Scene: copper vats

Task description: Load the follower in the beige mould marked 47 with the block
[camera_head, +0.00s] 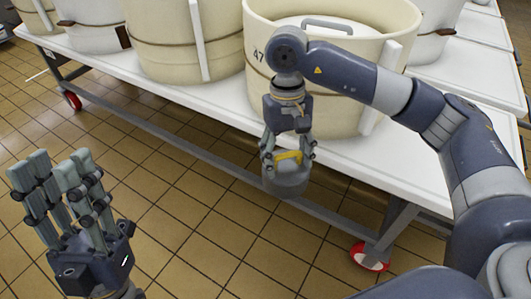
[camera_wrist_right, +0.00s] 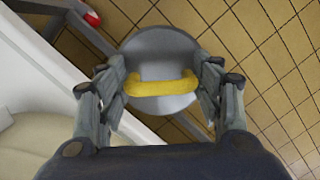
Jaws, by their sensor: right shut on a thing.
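The beige mould marked 47 (camera_head: 262,92) stands on the white table, partly behind my right arm. Inside its rim lies a pale round follower (camera_head: 287,29) with a grey handle on top. My right gripper (camera_head: 287,157) is shut on the yellow handle of a round grey block (camera_head: 288,183). The block hangs in front of the table's front edge, lower than the mould's rim. In the right wrist view the block (camera_wrist_right: 160,52) sits between the fingers, with its yellow handle across it. My left gripper (camera_head: 58,178) is open and empty above the floor at the left.
Other beige and white moulds (camera_head: 180,45) stand to the left on the same white table (camera_head: 185,92). More white tables (camera_head: 470,75) lie at the right. The table's frame has red-and-white wheels (camera_head: 369,258). The tiled floor (camera_head: 185,185) in front is clear.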

